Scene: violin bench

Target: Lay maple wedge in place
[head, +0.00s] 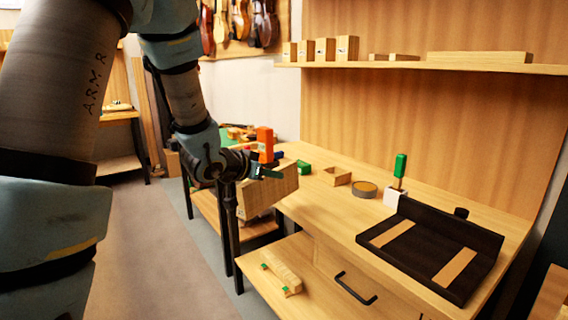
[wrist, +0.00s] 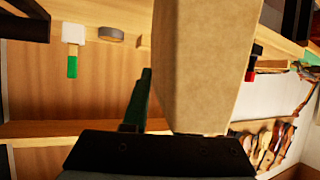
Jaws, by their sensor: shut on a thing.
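The maple wedge (head: 262,192), a pale wooden block with slanted faces, is held by my gripper (head: 268,172) in the head view. It hangs tilted by the left end of the bench, seemingly above the bench top's edge. In the wrist view the wedge (wrist: 205,65) fills the upper middle, beside a green finger (wrist: 138,100); the other finger is hidden. A black L-shaped fixture (head: 432,252) with two pale wood strips lies on the right of the bench, well apart from the wedge.
An open drawer or lower shelf (head: 290,300) juts out in front. A shelf (head: 450,68) runs above.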

